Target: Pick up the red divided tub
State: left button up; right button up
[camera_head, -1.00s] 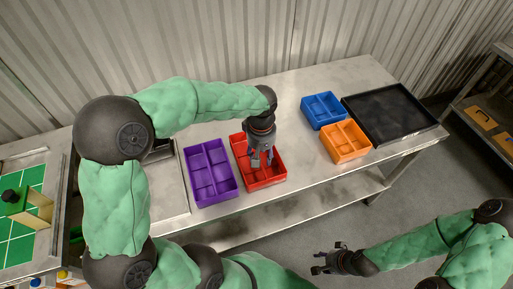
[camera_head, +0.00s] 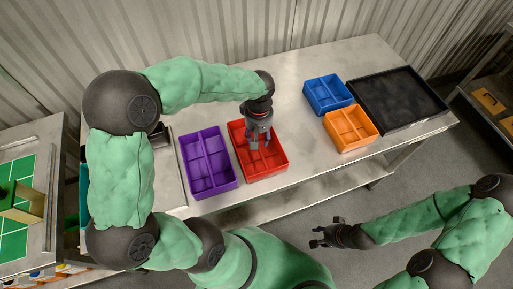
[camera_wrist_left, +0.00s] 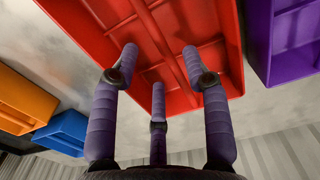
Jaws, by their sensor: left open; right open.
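The red divided tub (camera_head: 270,166) lies on the metal table, just right of the purple divided tub (camera_head: 208,172). My left gripper (camera_head: 260,143) is over the red tub with its fingers pointing down, open and empty. In the left wrist view the red tub (camera_wrist_left: 205,62) fills the upper middle, and the spread fingers of my left gripper (camera_wrist_left: 158,75) show in front of it. Whether the fingertips touch the tub I cannot tell. My right gripper (camera_head: 325,235) is open and empty, low over the floor in front of the table.
A blue divided tub (camera_head: 328,94) and an orange divided tub (camera_head: 351,128) stand to the right on the table. A black tray (camera_head: 400,98) lies beyond them at the right end. Bare tabletop (camera_head: 300,135) lies between the red and orange tubs.

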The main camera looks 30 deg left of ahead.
pick_arm(q)
notch_tip(320, 180, down, 5)
jog(key=shift+a+r+b, duration=0.15)
jog(key=shift+r+b, duration=0.05)
jog(key=shift+b, duration=0.6)
grip_shut()
jog(key=shift+r, duration=0.1)
jog(key=shift+r, duration=0.1)
